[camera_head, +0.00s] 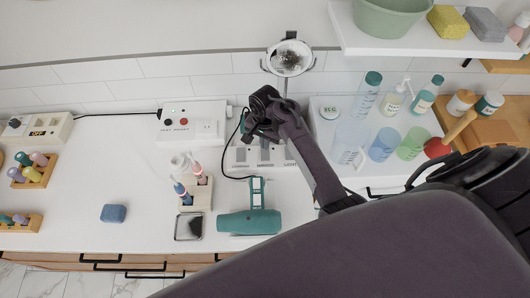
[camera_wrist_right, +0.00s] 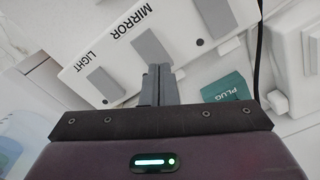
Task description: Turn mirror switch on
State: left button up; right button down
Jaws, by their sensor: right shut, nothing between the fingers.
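The white switch panel (camera_head: 240,158) sits against the back wall, partly covered by my right gripper and arm in the head view. In the wrist view the panel (camera_wrist_right: 72,68) carries grey rockers. The mirror switch (camera_wrist_right: 150,46) is beside the printed word MIRROR, and the light switch (camera_wrist_right: 106,84) is beside LIGHT. My right gripper (camera_wrist_right: 158,70) is shut and empty, its tips appearing just at the near end of the mirror switch. Contact cannot be told. In the head view the right gripper (camera_head: 256,128) is over the panel. My left gripper is not in view.
A teal hair dryer (camera_head: 248,222) lies in front of the panel. A white box with buttons (camera_head: 193,124) stands left, a round mirror (camera_head: 289,58) behind. Bottles and cups, including a blue cup (camera_head: 384,145), stand right. A black cable (camera_wrist_right: 258,60) runs beside the panel.

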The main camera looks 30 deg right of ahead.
jog(key=shift+f+b, duration=0.3)
jog(key=shift+f, duration=0.4)
notch_tip(320, 180, up, 3)
jog(key=p, duration=0.2)
jog(key=shift+p, duration=0.35)
jog(key=shift+r, duration=2.05)
